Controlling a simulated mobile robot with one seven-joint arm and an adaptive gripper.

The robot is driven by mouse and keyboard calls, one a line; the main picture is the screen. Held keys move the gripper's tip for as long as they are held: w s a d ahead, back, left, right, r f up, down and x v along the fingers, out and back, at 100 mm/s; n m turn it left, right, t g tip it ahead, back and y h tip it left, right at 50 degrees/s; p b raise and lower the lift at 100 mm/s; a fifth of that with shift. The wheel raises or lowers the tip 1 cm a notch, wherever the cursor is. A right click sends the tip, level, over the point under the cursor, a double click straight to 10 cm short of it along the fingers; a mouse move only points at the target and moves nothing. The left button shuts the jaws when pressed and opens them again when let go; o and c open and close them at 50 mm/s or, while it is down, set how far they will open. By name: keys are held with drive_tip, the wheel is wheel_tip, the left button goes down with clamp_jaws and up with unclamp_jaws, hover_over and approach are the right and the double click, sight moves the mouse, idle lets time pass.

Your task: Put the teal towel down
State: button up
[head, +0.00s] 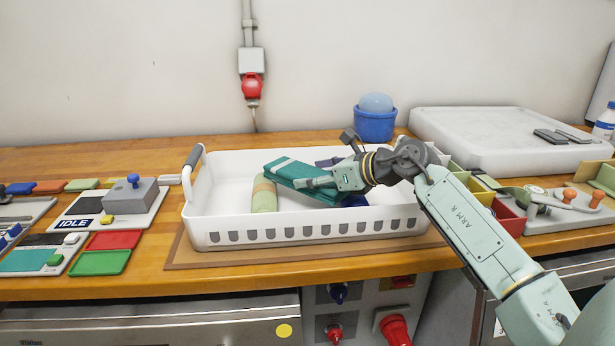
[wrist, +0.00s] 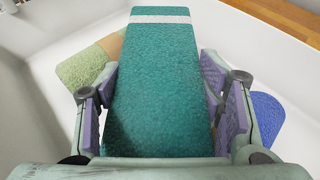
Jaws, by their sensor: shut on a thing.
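The teal towel (head: 303,178), folded with a white stripe near one end, is held in my gripper (head: 320,182). In the wrist view the towel (wrist: 155,85) runs between the two purple-padded fingers of my gripper (wrist: 160,110). In the head view it is tilted, over the inside of a white basket (head: 300,233). A green towel with a tan band (head: 264,195) stands or lies in the basket to the left, and also shows in the wrist view (wrist: 85,70). A blue item (wrist: 266,120) lies to the right. Whether the teal towel touches anything below is hidden.
A blue tub with a ball (head: 375,122) stands behind. A grey-white slab (head: 500,135) and several coloured bins (head: 508,215) are at right. Red and green trays (head: 100,262) lie at left.

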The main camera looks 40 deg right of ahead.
drive_tip(key=shift+s+d, duration=0.1)
drive_tip(key=shift+s, duration=0.15)
drive_tip(key=o, duration=1.1)
drive_tip(key=shift+o, duration=0.2)
drive_tip(key=shift+r, duration=0.2)
drive_tip(key=b+v, duration=0.3)
drive_tip(key=v, duration=0.8)
drive_tip(key=shift+s, duration=0.4)
drive_tip(key=shift+d, duration=0.1)
